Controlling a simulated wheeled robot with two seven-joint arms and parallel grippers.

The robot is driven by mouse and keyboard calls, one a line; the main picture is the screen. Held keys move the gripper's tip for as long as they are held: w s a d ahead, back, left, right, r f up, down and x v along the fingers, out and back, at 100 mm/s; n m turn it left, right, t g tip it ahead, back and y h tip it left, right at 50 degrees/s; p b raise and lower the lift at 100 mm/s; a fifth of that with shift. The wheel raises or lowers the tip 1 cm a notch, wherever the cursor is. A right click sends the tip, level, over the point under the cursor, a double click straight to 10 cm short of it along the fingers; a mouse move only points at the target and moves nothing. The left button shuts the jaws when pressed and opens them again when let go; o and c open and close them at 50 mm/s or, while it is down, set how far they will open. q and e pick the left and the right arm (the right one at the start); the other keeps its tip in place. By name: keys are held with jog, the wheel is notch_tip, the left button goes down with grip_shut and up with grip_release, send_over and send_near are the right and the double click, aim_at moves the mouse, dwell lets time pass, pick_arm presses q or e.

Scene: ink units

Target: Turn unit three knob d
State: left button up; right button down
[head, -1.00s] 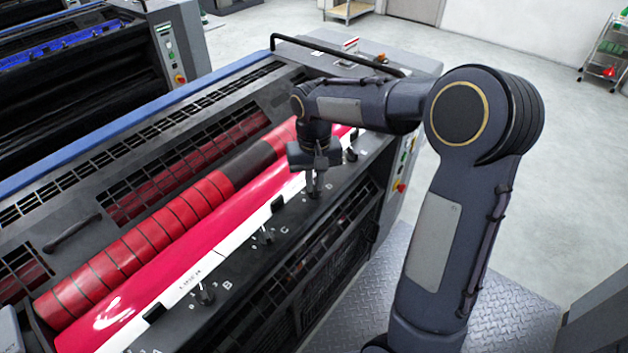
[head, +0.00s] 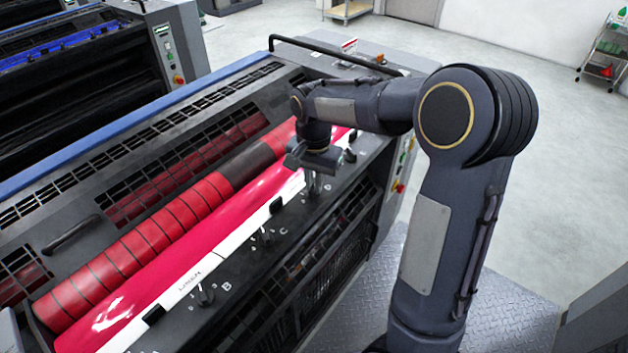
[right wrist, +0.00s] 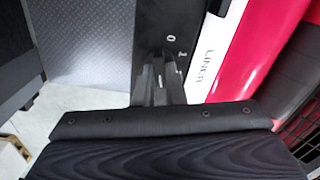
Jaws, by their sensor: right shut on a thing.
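The ink unit has a dark ledge (head: 235,278) with a row of small black knobs along a white strip. The knob beside the letter B (head: 205,294) and the knob beside C (head: 265,237) show clearly. My right gripper (head: 314,192) points down onto the ledge at the knob beyond C, by a faint letter that looks like D. It is shut on that knob, which its fingers hide. In the right wrist view the fingers (right wrist: 158,82) are close together over the dark ledge, near small white scale digits. My left gripper is not in view.
Another knob (head: 350,155) stands just beyond my right gripper. A red ink roller (head: 150,235) and a glossy magenta ink surface (head: 190,258) lie left of the ledge. A black handrail (head: 335,52) crosses the far end. A metal tread plate (head: 390,300) lies on the right.

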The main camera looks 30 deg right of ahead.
dwell(0.4)
jog(key=c, duration=1.5)
grip_release()
notch_tip(320, 180, up, 8)
jog(key=shift+f, duration=0.1)
jog(key=shift+s, duration=0.1)
